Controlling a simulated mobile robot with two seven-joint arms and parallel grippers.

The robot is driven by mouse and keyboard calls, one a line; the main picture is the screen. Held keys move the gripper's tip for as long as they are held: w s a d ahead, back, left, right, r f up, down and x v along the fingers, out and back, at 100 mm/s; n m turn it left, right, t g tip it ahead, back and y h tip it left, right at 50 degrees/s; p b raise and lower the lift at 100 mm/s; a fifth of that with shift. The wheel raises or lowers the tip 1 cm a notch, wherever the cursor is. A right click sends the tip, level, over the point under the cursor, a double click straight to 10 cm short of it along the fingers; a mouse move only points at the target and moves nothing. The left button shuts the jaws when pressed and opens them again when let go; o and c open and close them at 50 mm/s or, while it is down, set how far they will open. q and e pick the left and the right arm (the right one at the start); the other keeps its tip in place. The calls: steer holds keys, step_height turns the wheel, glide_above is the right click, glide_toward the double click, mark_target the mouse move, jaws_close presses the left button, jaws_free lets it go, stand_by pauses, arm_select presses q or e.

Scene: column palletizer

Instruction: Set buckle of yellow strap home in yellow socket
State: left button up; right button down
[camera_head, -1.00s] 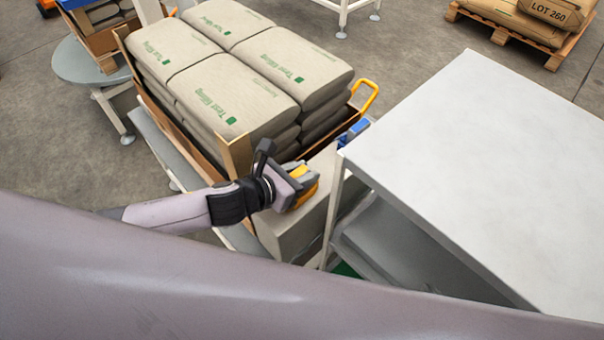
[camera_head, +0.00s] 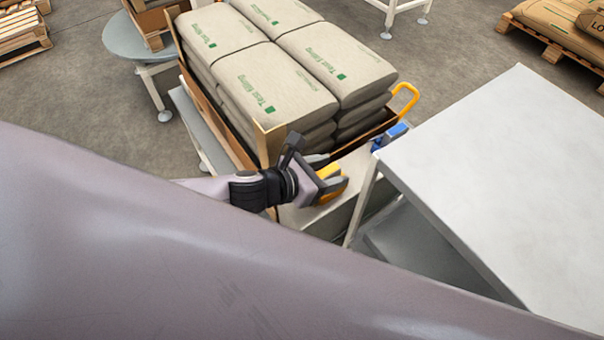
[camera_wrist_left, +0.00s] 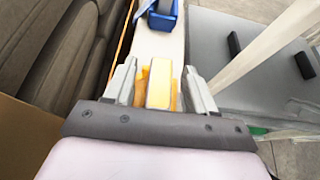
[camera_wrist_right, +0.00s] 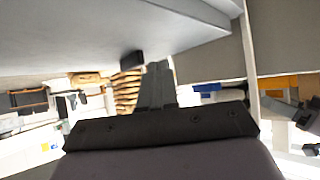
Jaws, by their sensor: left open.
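My left gripper (camera_head: 334,186) is open over the pale ledge (camera_head: 352,168) at the near end of the sack stack. In the left wrist view, its two fingers (camera_wrist_left: 160,88) stand on either side of a yellow block (camera_wrist_left: 160,84), with gaps visible at both sides. More yellow-orange material shows behind the block; I cannot tell buckle, strap and socket apart here. A blue fitting (camera_head: 390,136) sits farther along the ledge, and it also shows in the left wrist view (camera_wrist_left: 163,16). My right gripper (camera_wrist_right: 156,85) appears only in its wrist view, with its fingers together and nothing seen between them.
Stacked sacks (camera_head: 275,85) stand close to the left gripper, with a cardboard corner post (camera_head: 268,143) beside it. A yellow loop (camera_head: 405,98) rises beyond the blue fitting. A grey-white table (camera_head: 500,170) bounds the right side. In the right wrist view, a pale surface (camera_wrist_right: 90,35) lies close above.

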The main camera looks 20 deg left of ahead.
arm_select(q)
steer(key=v, duration=1)
steer(key=shift+s, duration=0.2)
